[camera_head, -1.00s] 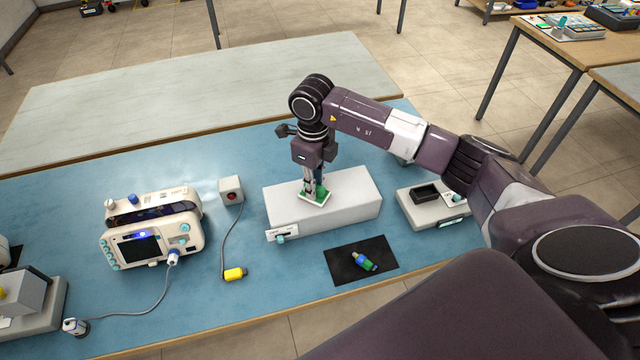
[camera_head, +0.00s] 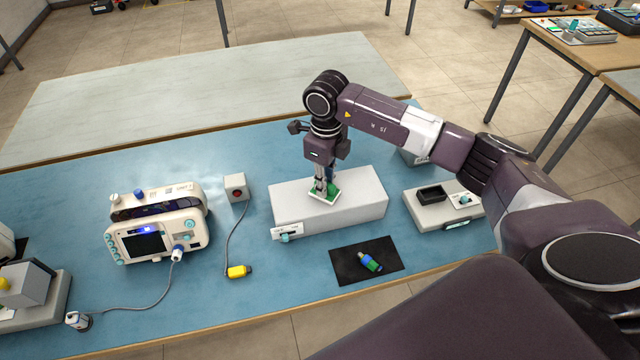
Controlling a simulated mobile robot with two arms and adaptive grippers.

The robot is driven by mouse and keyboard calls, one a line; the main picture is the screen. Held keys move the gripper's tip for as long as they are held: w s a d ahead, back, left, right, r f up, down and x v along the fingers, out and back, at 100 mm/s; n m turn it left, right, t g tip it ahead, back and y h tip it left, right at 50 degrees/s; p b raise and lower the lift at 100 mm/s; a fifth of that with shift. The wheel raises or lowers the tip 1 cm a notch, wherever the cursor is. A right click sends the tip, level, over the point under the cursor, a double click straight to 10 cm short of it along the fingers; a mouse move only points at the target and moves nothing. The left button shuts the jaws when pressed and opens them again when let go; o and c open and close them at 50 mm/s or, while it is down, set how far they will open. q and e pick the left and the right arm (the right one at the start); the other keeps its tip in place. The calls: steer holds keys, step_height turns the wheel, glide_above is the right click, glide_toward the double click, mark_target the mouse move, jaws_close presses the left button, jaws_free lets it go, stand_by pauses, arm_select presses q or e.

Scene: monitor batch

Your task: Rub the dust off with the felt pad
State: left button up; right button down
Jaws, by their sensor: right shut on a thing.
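My right gripper (camera_head: 324,187) points down over the long light-grey box (camera_head: 362,203) on the blue bench mat. It is shut on a small green pad (camera_head: 331,193) with a pale edge, most likely the felt pad. The pad is at the box's top face, left of its middle; I cannot tell how firmly it touches. The fingers hide part of the pad. No dust can be made out on the box at this size. The box has a white label and a teal knob at its front left. My left gripper is out of view.
A cream monitor (camera_head: 157,241) with a cable stands to the left. A small box (camera_head: 236,188) has a cable to a yellow plug (camera_head: 238,272). A black mat (camera_head: 345,265) holds a blue-green bottle-like item (camera_head: 371,263). A grey tray unit (camera_head: 432,211) stands right.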

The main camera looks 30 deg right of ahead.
steer(key=shift+s+d, duration=0.15)
steer(key=shift+d, duration=0.45)
steer(key=shift+s+d, duration=0.15)
steer(key=shift+d, duration=0.4)
steer(key=shift+s+d+b, duration=0.15)
steer(key=shift+d+b, duration=0.05)
steer(key=shift+d, duration=0.4)
steer(key=shift+s+d+b, duration=0.15)
steer(key=shift+d, duration=0.4)
steer(key=shift+r, duration=0.1)
step_height(320, 180, up, 7)
steer(key=p, duration=0.4)
